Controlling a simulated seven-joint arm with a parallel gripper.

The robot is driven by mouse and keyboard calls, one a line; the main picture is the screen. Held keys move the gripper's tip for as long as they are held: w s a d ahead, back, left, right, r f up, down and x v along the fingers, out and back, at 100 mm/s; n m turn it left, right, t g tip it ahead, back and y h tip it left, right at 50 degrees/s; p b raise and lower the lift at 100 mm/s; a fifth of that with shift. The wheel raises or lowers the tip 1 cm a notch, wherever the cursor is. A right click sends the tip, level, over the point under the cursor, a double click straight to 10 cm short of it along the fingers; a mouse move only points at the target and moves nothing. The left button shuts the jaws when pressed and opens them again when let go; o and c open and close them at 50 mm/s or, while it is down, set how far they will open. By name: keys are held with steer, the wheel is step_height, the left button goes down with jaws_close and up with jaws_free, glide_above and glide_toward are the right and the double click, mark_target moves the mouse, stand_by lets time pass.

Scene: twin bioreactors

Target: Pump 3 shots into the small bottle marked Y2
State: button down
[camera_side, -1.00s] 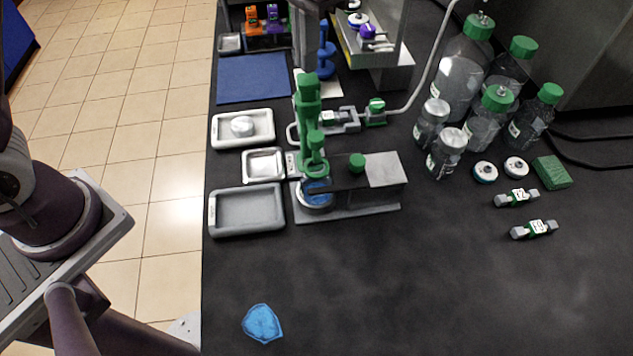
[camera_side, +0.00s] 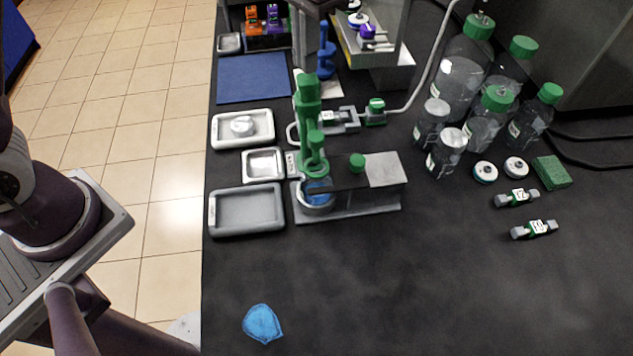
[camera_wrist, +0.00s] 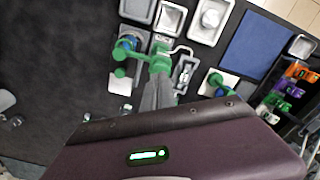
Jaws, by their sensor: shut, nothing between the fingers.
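A green pump (camera_side: 308,95) stands upright at the middle of the bench, above a round vessel (camera_side: 315,203) with blue in it. In the wrist view the green pump (camera_wrist: 160,62) lies just beyond my fingertips. My gripper (camera_side: 302,66) comes down from the top edge, close above the pump's top; I cannot tell whether it touches. In the wrist view my gripper (camera_wrist: 158,78) is shut and empty. Two small labelled pieces (camera_side: 517,197) (camera_side: 533,229) lie at the right. Their lettering is too small to read, and I cannot tell which small bottle is Y2.
Several clear bottles with green caps (camera_side: 497,98) stand at the back right. Grey trays (camera_side: 247,211) and a blue mat (camera_side: 253,78) are on the left. A blue stand (camera_side: 327,60) is behind the pump. The front right of the bench is clear.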

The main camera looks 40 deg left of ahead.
mark_target(307, 78)
steer(key=shift+f, duration=1.75)
steer(key=shift+r, duration=1.8)
stand_by(0.5)
steer(key=shift+f, duration=1.8)
steer(key=shift+r, duration=1.8)
steer(key=shift+r, duration=0.1)
